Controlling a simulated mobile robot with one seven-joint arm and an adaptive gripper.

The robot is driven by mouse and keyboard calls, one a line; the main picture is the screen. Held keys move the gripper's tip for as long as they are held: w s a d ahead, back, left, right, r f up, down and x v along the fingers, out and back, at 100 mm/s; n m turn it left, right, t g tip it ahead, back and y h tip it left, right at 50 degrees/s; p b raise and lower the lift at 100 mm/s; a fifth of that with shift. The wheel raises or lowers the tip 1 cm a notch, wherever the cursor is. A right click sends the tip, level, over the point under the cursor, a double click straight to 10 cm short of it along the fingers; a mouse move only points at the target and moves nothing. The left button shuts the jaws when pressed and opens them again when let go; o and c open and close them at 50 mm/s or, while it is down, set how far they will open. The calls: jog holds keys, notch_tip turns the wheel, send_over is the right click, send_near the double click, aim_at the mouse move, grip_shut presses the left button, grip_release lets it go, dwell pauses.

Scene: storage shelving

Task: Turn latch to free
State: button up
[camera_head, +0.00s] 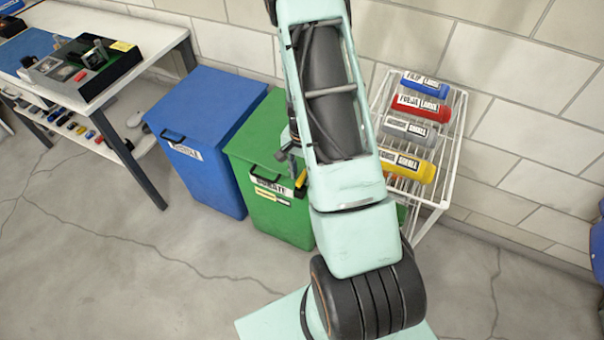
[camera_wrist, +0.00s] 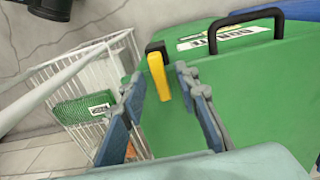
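The yellow latch (camera_wrist: 158,76) with a black mount sits at the edge of the green bin's lid (camera_wrist: 240,100). In the wrist view its handle points down the picture, between the tips of my gripper's blue-grey fingers (camera_wrist: 160,90). The fingers are apart and the gripper is open, with a visible gap on each side of the latch. I cannot tell how far the tips are from it in depth. In the head view the latch (camera_head: 301,180) shows as a small yellow piece beside my arm, on the green bin (camera_head: 283,215). My arm hides the bin's right part.
A blue bin (camera_head: 205,140) stands left of the green bin. A white wire rack (camera_head: 447,170) with several coloured bottles stands at the right. A white workbench (camera_head: 140,45) is at the far left. The front floor (camera_head: 130,280) is clear.

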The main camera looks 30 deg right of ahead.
jog(key=shift+f, duration=0.15)
jog(key=shift+c, duration=0.3)
grip_shut()
jog(key=n+b, duration=0.1)
jog(key=n, duration=0.2)
jog(key=shift+w+a+b, duration=0.15)
jog(key=shift+w+b, duration=0.05)
jog(key=shift+b, duration=0.15)
jog(key=n, duration=0.2)
jog(key=n+b, duration=0.1)
jog(key=n, duration=0.1)
jog(key=shift+w+a+n, duration=0.15)
jog(key=shift+a+n, duration=0.15)
jog(key=shift+a, duration=0.05)
jog(key=n, duration=0.3)
jog(key=a+n, duration=0.1)
jog(key=n, duration=0.6)
jog(key=shift+s+a+b, duration=0.2)
jog(key=shift+a+b, duration=0.05)
jog(key=shift+b, duration=0.05)
jog(key=shift+n, duration=0.3)
